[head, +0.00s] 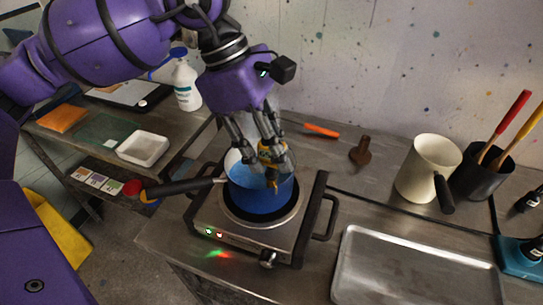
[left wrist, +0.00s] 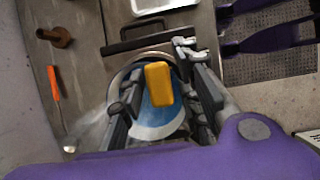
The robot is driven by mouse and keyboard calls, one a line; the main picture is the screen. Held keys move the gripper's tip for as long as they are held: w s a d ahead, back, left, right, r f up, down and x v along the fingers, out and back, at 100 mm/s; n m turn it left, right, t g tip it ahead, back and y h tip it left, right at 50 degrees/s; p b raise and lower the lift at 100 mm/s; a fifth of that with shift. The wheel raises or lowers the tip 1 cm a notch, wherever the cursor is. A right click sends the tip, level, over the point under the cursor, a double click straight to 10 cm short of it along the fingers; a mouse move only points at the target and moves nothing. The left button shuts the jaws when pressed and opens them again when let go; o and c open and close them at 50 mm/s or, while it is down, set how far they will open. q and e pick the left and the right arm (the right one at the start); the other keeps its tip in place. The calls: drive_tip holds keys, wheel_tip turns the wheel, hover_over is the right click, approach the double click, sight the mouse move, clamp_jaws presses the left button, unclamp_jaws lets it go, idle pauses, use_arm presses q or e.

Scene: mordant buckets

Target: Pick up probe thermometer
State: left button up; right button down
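The yellow body of what looks like the probe thermometer (left wrist: 159,84) is over the blue pan in the left wrist view. It also shows as a small yellow piece in the head view (head: 266,152), partly hidden by fingers. My left gripper (head: 266,160) points down over the pan (head: 262,199), with its fingers around the yellow body. In the left wrist view the gripper (left wrist: 158,88) is open, with gaps visible beside the yellow body. The thermometer's lower end is hard to make out. My right gripper is not in view.
The pan of blue liquid stands on a hot plate (head: 234,240) with lit indicators; its black handle (head: 180,187) points left. A cream jug (head: 422,170) and a metal tray (head: 415,270) stand right.

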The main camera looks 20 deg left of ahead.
use_arm(q)
clamp_jaws()
drive_tip(key=shift+r, duration=0.1)
